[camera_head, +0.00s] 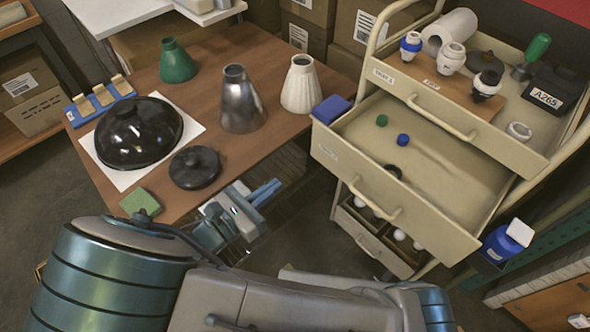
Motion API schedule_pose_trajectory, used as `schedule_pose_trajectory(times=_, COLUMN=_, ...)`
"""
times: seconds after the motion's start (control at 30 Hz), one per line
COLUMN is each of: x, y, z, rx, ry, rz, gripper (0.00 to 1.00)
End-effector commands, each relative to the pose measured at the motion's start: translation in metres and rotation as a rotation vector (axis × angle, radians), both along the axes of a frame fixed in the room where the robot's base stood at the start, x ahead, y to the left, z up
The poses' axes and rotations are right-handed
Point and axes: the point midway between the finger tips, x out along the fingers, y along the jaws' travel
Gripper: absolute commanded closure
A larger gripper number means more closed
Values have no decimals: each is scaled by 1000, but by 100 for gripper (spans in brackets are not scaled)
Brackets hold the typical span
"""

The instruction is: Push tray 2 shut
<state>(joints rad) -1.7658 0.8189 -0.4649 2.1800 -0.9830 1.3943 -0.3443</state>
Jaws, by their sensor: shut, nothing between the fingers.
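A beige cart has several trays one above another; their labels are too small to read. The second one from the top, which I take as tray 2 (440,165), is pulled well out. Its front panel (385,195) has a bar handle. My gripper (266,192) is shut and empty, beside the wooden table's edge. It is left of the tray's front panel and apart from it, with the fingers pointing right.
The top tray (470,125) holds lamp sockets, a paper roll and a black box. A lower tray (375,240) with white bulbs is partly out. The wooden table (260,140) holds lamp shades, a black dome and a blue block (332,109) near the tray's corner.

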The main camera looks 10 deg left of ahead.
Motion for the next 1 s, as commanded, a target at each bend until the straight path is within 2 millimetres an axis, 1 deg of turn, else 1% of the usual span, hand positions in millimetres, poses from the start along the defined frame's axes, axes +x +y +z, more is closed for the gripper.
schedule_pose_trajectory(times=0.17, x=23, y=-19, z=1, rx=-1, ry=0, rz=-6, gripper=100)
schedule_pose_trajectory(times=0.4, x=64, y=-51, z=1, rx=-1, ry=1, rz=-6, gripper=100)
schedule_pose_trajectory(times=0.6, x=90, y=-72, z=1, rx=0, ry=1, rz=-5, gripper=100)
schedule_pose_trajectory(times=0.8, x=103, y=-81, z=0, rx=1, ry=2, rz=-3, gripper=100)
schedule_pose_trajectory(times=1.0, x=105, y=-83, z=0, rx=2, ry=3, rz=-3, gripper=100)
